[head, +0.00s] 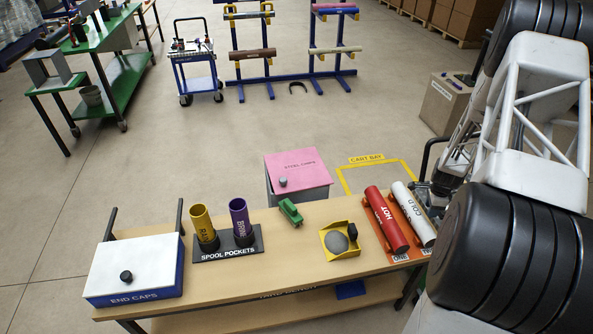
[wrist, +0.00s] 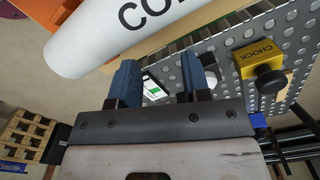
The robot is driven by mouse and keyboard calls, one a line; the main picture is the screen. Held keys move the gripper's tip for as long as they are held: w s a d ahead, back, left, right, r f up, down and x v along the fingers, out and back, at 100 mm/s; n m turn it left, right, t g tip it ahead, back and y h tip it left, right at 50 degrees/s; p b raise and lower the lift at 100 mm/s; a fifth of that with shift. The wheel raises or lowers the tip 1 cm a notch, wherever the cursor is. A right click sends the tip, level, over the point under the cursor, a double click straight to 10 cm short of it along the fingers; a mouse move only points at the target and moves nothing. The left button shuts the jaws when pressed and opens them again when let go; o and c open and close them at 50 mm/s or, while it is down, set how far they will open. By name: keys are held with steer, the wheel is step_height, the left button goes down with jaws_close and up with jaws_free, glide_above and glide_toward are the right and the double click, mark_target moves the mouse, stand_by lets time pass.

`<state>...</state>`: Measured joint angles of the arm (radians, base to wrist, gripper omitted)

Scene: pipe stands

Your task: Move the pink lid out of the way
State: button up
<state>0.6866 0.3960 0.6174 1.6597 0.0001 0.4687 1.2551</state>
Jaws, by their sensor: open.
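The pink lid (head: 297,167) reads "STEEL CAPS" and has a dark round knob (head: 283,182) near its front left corner. It lies flat on top of a grey box (head: 303,195) just beyond the far edge of the bench. My gripper is well to the right of the lid, near the right end of the bench, mostly hidden by my arm in the head view. In the wrist view my gripper (wrist: 157,72) has two blue fingers held apart with nothing gripped between them. The lid does not show in the wrist view.
On the bench (head: 280,262) are a white-lidded END CAPS box (head: 135,266), spool pockets (head: 228,247), a green block (head: 290,211), a yellow tray (head: 325,240), a red pipe (head: 386,218) and a white pipe (head: 412,213). A yellow-outlined floor bay (head: 345,182) lies right of the lid.

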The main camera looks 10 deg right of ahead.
steer(key=shift+s+d, duration=0.65)
steer(key=shift+d, duration=0.55)
steer(key=shift+s+d, duration=0.65)
steer(key=shift+d, duration=0.6)
steer(key=shift+s+d, duration=0.65)
steer(key=shift+d, duration=0.55)
steer(key=shift+d, duration=0.15)
steer(key=shift+s+d, duration=0.75)
steer(key=shift+d, duration=0.65)
steer(key=shift+s+d, duration=0.8)
steer(key=shift+d, duration=0.55)
steer(key=shift+s+d, duration=0.75)
steer(key=shift+d, duration=0.65)
steer(key=shift+d, duration=0.1)
steer(key=shift+s+d, duration=0.75)
steer(key=shift+d, duration=0.65)
steer(key=shift+s+d, duration=0.8)
steer(key=shift+d, duration=0.55)
steer(key=shift+s+d, duration=0.75)
steer(key=shift+d, duration=0.65)
steer(key=shift+s+d, duration=0.1)
steer(key=shift+d, duration=0.1)
